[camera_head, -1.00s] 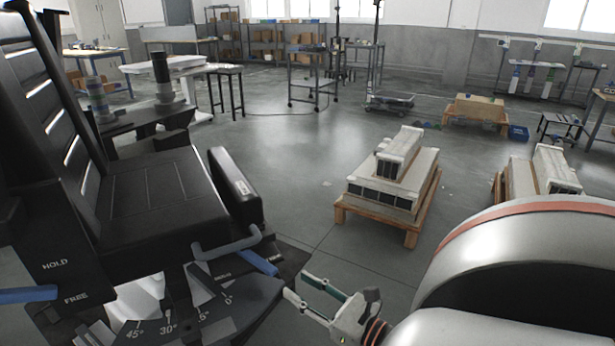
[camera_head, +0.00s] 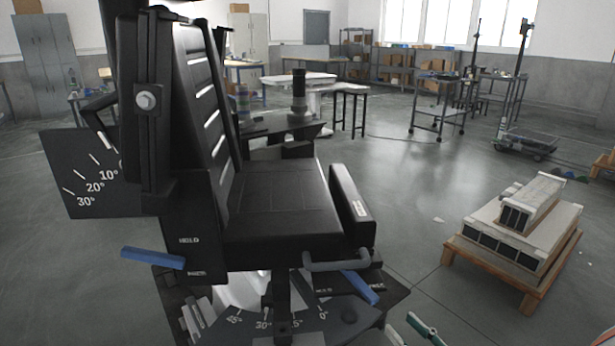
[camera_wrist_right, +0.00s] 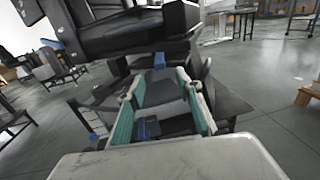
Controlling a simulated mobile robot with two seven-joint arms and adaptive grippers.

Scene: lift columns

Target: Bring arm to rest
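My right gripper (camera_head: 408,327) just enters the bottom edge of the head view, to the right of the chair's base; only its finger ends show there. In the right wrist view the gripper (camera_wrist_right: 160,88) is open, with its two teal-padded fingers spread and nothing between them. The black padded chair (camera_head: 285,205) with lever handles stands in front of me. Its blue-gripped lever (camera_head: 361,287) is at the seat's front right, apart from the fingers in the head view. My left gripper is not in view.
A second blue handle (camera_head: 152,258) and an angle scale plate (camera_head: 95,178) are on the chair's left side. A wooden pallet (camera_head: 476,265) with a stacked white unit (camera_head: 530,207) stands at the right. Open floor lies between the chair and the pallet.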

